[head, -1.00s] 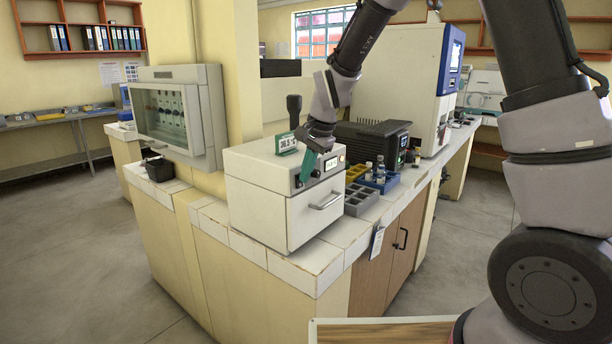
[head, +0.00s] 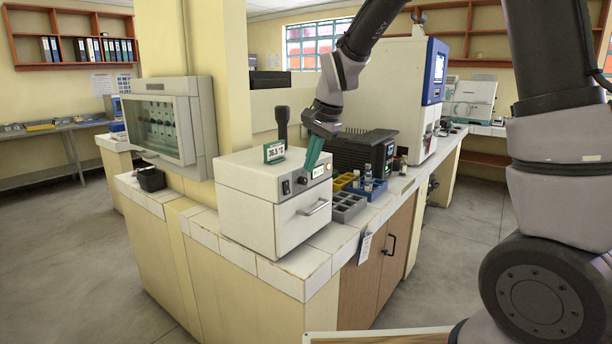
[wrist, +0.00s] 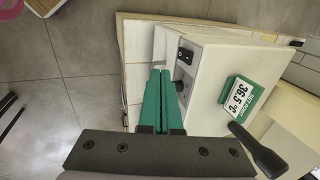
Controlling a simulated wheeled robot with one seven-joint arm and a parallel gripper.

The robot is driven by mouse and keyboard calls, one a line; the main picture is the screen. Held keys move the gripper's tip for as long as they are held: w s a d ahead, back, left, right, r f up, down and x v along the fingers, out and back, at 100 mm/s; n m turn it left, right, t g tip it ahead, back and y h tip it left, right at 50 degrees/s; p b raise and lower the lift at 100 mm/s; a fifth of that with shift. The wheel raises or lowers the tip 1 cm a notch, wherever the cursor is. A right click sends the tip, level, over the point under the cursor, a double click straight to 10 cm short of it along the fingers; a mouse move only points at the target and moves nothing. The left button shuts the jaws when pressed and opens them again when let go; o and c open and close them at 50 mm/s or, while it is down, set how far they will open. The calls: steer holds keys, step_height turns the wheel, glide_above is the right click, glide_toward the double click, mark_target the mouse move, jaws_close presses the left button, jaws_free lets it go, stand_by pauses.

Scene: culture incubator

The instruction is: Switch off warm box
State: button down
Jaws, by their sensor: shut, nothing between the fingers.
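The warm box (head: 245,205) is a white box on the tiled counter, with a drawer handle (head: 314,208) low on its front. Its upper front strip holds a black rocker switch (head: 286,187), a dark knob (head: 303,180) and a small lit display (head: 319,171). In the wrist view the switch (wrist: 185,55) and knob (wrist: 180,87) lie just right of my fingertips. My gripper (head: 307,174) has green fingers, shut and empty, pointing down near the knob. The wrist view shows its fingertips (wrist: 160,69) together; contact with the panel cannot be told. The switch position is unclear.
Grey (head: 347,207) and blue (head: 370,189) racks and a black device (head: 358,152) stand to the right. A glass-fronted cabinet (head: 205,125) is left.

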steer(key=v, duration=0.3)
steer(key=shift+d+r, duration=0.1)
steer(key=shift+r, duration=0.3)
steer(key=shift+s+f, duration=0.1)
steer(key=shift+s+d+f, duration=0.1)
steer(key=shift+d+f, duration=0.1)
steer(key=shift+f, duration=0.35)
steer(key=shift+f, duration=0.15)
